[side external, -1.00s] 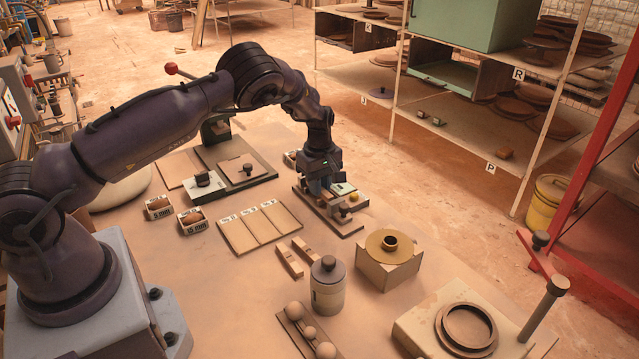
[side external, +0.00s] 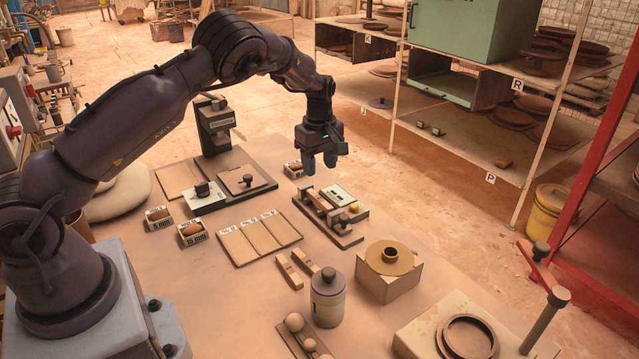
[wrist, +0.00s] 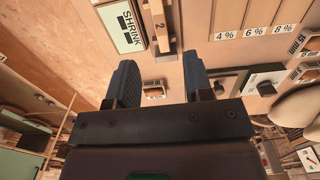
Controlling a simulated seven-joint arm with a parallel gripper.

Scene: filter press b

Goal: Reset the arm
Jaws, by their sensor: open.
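My gripper (side external: 320,160) is raised above the back of the work table in the side view, pointing down. In the wrist view its two dark ribbed fingers (wrist: 158,88) are apart with nothing between them. In the wrist view a card marked SHRINK (wrist: 122,27) and a wooden bar marked 2 (wrist: 160,25) lie beyond the fingertips.
On the table are a three-panel board (side external: 259,238), labelled small boxes (side external: 193,233), a lidded jar (side external: 327,298), a block with a brass ring (side external: 389,270) and a ring mould (side external: 467,338). Shelves (side external: 450,140) stand behind right.

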